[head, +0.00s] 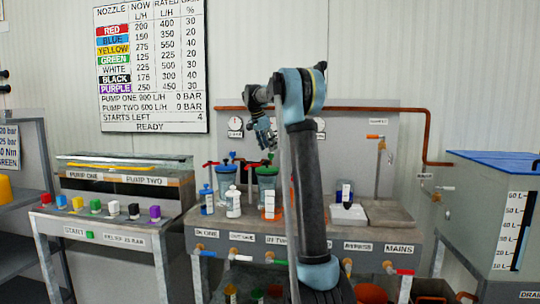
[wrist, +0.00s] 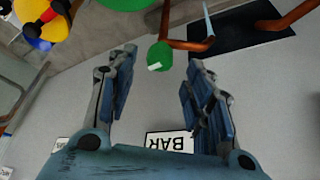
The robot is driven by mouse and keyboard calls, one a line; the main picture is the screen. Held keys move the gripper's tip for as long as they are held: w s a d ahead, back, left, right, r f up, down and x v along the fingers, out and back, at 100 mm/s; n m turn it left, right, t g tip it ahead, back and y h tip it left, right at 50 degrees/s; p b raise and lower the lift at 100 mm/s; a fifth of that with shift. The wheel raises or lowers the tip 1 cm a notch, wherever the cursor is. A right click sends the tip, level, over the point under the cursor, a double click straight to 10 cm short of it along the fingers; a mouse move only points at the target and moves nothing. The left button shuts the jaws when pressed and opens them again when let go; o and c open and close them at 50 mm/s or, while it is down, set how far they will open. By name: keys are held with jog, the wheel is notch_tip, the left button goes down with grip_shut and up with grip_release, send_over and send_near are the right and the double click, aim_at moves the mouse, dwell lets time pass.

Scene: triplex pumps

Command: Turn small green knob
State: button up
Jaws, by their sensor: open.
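My gripper (head: 264,133) is raised in front of the back panel in the head view, above the coloured vessels. In the wrist view, my gripper (wrist: 162,64) has its two blue-grey fingers spread wide, with nothing held between them. A small round green knob (wrist: 159,54) with a white mark shows between and beyond the fingertips. The gap to it cannot be judged exactly, but no finger visibly touches it. I cannot make out this knob clearly in the head view, where my gripper and arm cover part of the panel.
A copper pipe (wrist: 176,43) runs close to the knob. A label reading BAR (wrist: 169,142) is upside down below. Blue and green vessels (head: 226,179) stand on the bench under my gripper. A row of coloured knobs (head: 114,208) is at left.

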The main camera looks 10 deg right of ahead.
aim_at(271, 156)
jog(key=shift+x, duration=1.95)
jog(key=shift+d, duration=0.1)
jog(key=c, duration=1)
